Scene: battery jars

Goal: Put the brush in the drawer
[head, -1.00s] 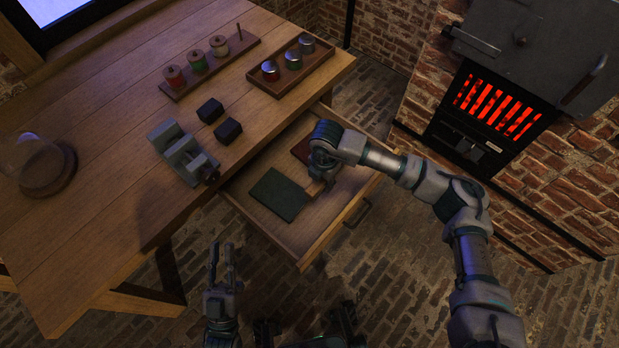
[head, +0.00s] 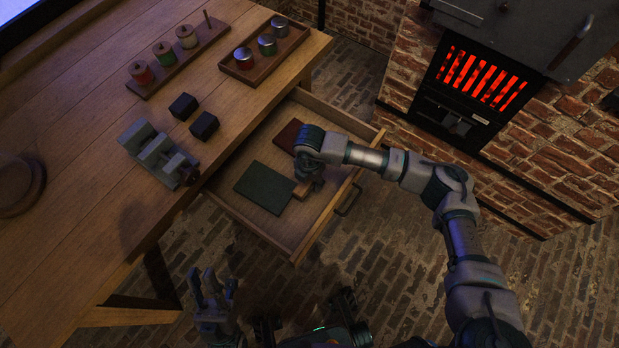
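The drawer (head: 228,212) is pulled open under the workbench. It holds a dark green flat book or pad (head: 264,187) and a dark red one (head: 287,136). My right gripper (head: 308,186) is low over the drawer's right part, beside the green item. A small light-brown wooden piece (head: 301,191), perhaps the brush, shows at its fingertips. The hand hides most of this piece and the fingers, so I cannot tell whether they grip it. My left gripper (head: 211,284) is open and empty, in front of the bench, below the drawer in the picture.
On the workbench (head: 75,200) are a grey vise (head: 156,155), two black blocks (head: 204,125), a spool rack (head: 177,67) and a tray of jars (head: 267,54). A stove with a glowing grate (head: 481,80) stands at right. The drawer's front handle (head: 349,200) sticks out.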

